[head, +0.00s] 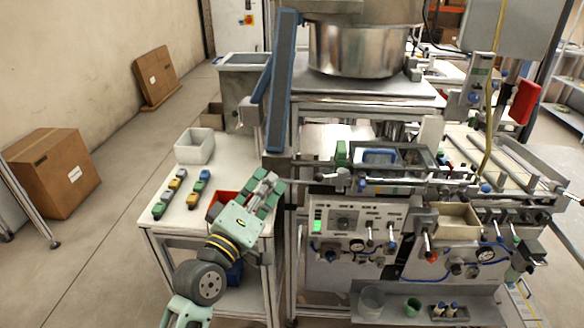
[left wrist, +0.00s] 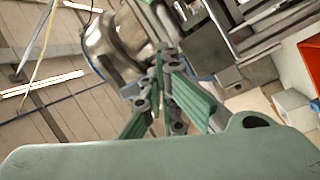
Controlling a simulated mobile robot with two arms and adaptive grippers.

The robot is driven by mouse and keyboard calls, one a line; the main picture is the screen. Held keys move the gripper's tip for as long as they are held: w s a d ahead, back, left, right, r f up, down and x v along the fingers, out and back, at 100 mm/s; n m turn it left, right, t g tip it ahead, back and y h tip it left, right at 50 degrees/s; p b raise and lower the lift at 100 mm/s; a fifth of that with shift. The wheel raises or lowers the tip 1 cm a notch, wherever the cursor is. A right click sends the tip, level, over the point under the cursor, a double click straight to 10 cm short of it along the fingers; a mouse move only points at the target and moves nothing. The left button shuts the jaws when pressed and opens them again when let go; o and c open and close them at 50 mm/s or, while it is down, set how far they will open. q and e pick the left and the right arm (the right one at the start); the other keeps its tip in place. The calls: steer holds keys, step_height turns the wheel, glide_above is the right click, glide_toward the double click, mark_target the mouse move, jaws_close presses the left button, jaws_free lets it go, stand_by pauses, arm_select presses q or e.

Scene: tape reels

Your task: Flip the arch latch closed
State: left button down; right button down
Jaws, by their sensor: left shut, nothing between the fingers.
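My left gripper (head: 272,190) is over the right edge of the small white side table in the head view, left of the machine. Its green fingers are shut with nothing held; they also show in the left wrist view (left wrist: 165,80). I cannot pick out the arch latch for certain. A blue-framed part (head: 380,156) sits on the machine's deck, right of my left gripper and apart from it. A green block (head: 341,153) stands beside that part. Whether a latch there is open or closed is too small to tell. My right gripper is not in view.
The side table (head: 160,216) holds a white bin (head: 195,146), a red bin (head: 219,203) and several small coloured reels or blocks. A blue-edged chute (head: 281,85) rises close behind my left gripper. A steel bowl (head: 355,50) stands above the machine. Levers project from the machine's front.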

arm_select(q)
steer(key=p+x, duration=0.2)
steer(key=x, duration=0.7)
steer(key=shift+w+d+p, duration=0.2)
steer(key=shift+w+p, duration=0.15)
steer(key=shift+p, duration=0.05)
steer(key=shift+s+d+f+p, duration=0.3)
steer(key=shift+d+f+p, duration=0.05)
steer(key=shift+d+f, duration=0.15)
steer(key=shift+s+d+f+p, duration=0.3)
steer(key=shift+d+f+p, duration=0.1)
steer(key=shift+d, duration=0.15)
steer(key=shift+s+d+f, duration=0.3)
